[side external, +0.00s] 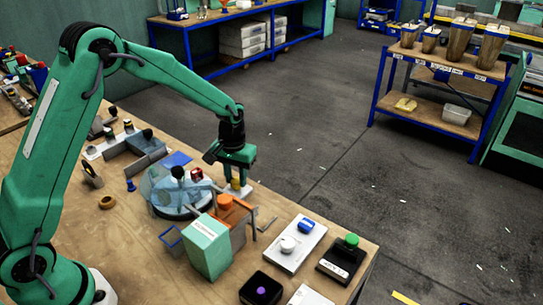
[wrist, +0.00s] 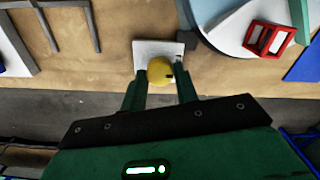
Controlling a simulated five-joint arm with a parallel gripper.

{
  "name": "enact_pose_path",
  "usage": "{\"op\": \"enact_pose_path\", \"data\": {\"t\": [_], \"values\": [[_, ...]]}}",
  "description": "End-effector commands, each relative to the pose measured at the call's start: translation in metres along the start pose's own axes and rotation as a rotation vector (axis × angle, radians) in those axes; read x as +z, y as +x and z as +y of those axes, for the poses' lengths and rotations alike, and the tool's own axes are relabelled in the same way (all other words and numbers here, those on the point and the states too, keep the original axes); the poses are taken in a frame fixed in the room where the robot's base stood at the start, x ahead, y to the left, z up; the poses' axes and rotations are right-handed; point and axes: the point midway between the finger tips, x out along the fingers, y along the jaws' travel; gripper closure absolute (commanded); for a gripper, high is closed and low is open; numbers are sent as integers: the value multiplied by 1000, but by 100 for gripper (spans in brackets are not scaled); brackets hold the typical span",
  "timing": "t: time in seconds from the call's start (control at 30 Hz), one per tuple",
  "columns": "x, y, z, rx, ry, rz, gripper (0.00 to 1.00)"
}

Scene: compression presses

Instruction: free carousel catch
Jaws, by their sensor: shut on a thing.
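The carousel is a round, pale-blue disc (side external: 178,192) with a black knob on top, standing on the bench. Its edge also shows in the wrist view (wrist: 222,18), at the upper right. Beside it, a yellow knob (wrist: 160,70) stands on a small white plate (wrist: 143,49). It may be the catch; I cannot tell for sure. My gripper (side external: 236,184) points down at the plate, right of the disc in the side view. In the wrist view, my gripper (wrist: 161,84) has its two green fingers on either side of the yellow knob, shut on it. The knob's underside is hidden.
A red open frame (wrist: 265,39) sits on the disc. An orange piece (side external: 225,203) and a pale green box (side external: 206,245) stand close in front of my gripper. Button boxes, one with a blue button (side external: 306,226), lie further right. The bench edge is just beyond the white plate.

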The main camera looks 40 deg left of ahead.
Motion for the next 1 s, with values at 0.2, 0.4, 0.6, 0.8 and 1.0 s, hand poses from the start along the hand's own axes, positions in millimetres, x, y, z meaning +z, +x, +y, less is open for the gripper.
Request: {"op": "enact_pose_path", "data": {"t": [0.2, 0.4, 0.6, 0.8, 1.0], "values": [[0, -1, 0, -1, -1, -2, 93], [0, -1, 0, 0, 0, -1, 48], [0, -1, 0, 0, 0, 0, 48], [0, -8, 0, 1, 1, 2, 48], [0, -29, 0, 1, 0, 3, 48]]}}
